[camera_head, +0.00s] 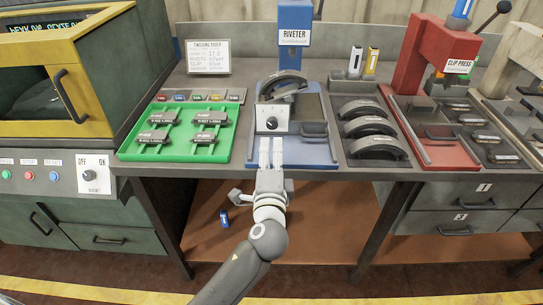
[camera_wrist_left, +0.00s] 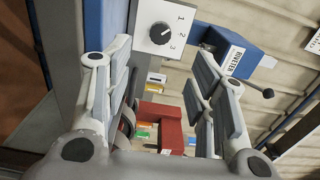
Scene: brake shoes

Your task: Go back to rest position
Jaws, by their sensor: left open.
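My left gripper (camera_head: 271,152) is open and stands in front of the blue riveter's base, at the front edge of the workbench, in the head view. In the left wrist view its two fingers (camera_wrist_left: 165,100) are spread wide with nothing between them. The blue riveter (camera_head: 294,55) stands behind it, with a dark curved brake shoe (camera_head: 283,84) on its base and a white dial box (camera_head: 272,118) in front. The dial box also shows in the left wrist view (camera_wrist_left: 166,28). My right gripper is in neither view.
A green tray (camera_head: 176,153) with several pads lies left of the riveter. A dark tray of curved brake shoes (camera_head: 376,149) and the red clip press (camera_head: 440,45) are to the right. A green and yellow oven-like machine (camera_head: 70,75) stands at the left. A small blue item (camera_head: 224,217) lies below the bench.

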